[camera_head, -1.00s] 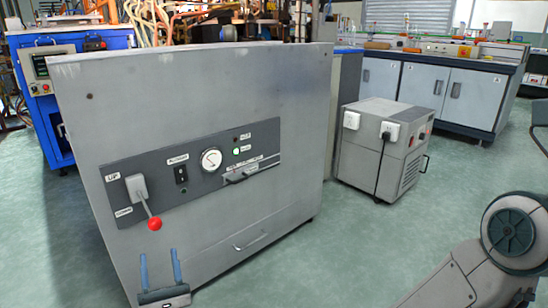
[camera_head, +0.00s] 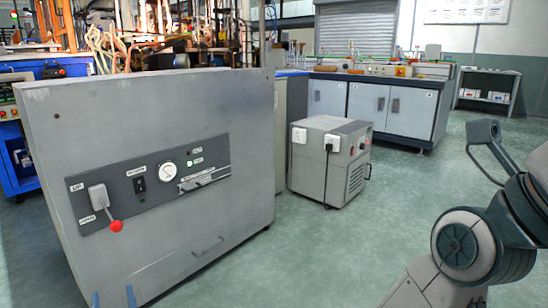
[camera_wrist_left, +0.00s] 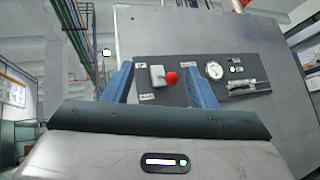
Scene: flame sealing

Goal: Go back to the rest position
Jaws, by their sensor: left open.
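My left gripper (camera_head: 113,297) shows only as two blue fingertips at the bottom edge of the head view. They are apart, with nothing between them, in front of the grey cabinet (camera_head: 150,95). In the left wrist view the gripper (camera_wrist_left: 158,82) is open and empty, facing the cabinet front and its red-knobbed lever (camera_wrist_left: 171,78). A gap shows between fingers and lever. In the head view the lever's red knob (camera_head: 116,226) hangs low, right of its white base. My right arm (camera_head: 462,248) enters at the right; its gripper is not in view.
A small grey box unit (camera_head: 318,165) stands on the floor right of the cabinet. Behind it is a long lab bench (camera_head: 408,112) with grey doors. A blue machine (camera_head: 20,165) stands at the far left. The green floor (camera_head: 330,250) between cabinet and my right arm is clear.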

